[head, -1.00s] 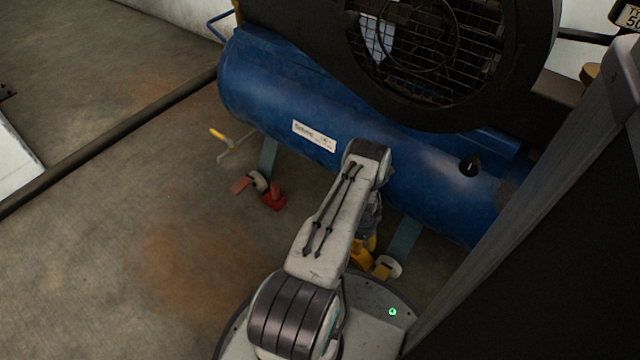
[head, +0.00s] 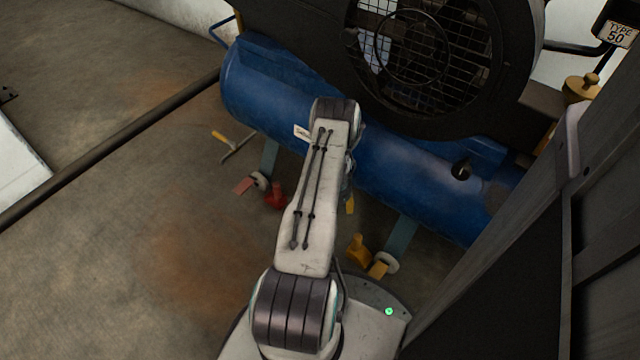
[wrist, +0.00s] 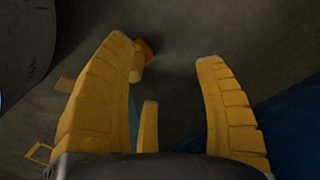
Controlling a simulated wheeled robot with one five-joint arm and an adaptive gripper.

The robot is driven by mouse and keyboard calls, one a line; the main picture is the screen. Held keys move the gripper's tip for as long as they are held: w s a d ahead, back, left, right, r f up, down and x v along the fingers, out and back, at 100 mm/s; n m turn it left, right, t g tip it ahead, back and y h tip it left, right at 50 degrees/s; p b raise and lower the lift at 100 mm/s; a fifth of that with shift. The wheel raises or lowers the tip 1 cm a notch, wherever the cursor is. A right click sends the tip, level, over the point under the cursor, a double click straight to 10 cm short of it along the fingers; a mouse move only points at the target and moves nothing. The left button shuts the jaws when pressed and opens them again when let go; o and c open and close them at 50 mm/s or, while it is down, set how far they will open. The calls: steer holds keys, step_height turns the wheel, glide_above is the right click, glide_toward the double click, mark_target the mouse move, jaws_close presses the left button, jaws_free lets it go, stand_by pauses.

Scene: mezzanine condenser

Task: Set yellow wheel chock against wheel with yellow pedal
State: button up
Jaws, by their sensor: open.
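The yellow wheel chock (head: 358,249) stands on the floor beside the right wheel (head: 388,262). That wheel has a yellow pedal (head: 378,271) and sits below the blue tank's right leg. The chock is to the wheel's left; I cannot tell whether they touch. My gripper (head: 349,205) is left of and beyond the chock, mostly hidden by my arm, with a yellow finger showing. A yellow block, likely the chock (wrist: 145,52), shows partly behind the left finger.
The blue tank (head: 400,180) with a fan guard runs across the back. A red chock (head: 276,198) and a red pedal (head: 244,186) are by the left wheel (head: 260,179). A yellow-handled tool (head: 221,136) lies farther left. A dark cabinet (head: 500,260) rises at right.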

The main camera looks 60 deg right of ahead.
steer(key=w+r+n+p, duration=0.2)
steer(key=w+r, duration=0.3)
steer(key=r, duration=0.4)
steer(key=shift+w, duration=0.15)
steer(key=shift+a, duration=0.1)
steer(key=shift+c, duration=0.5)
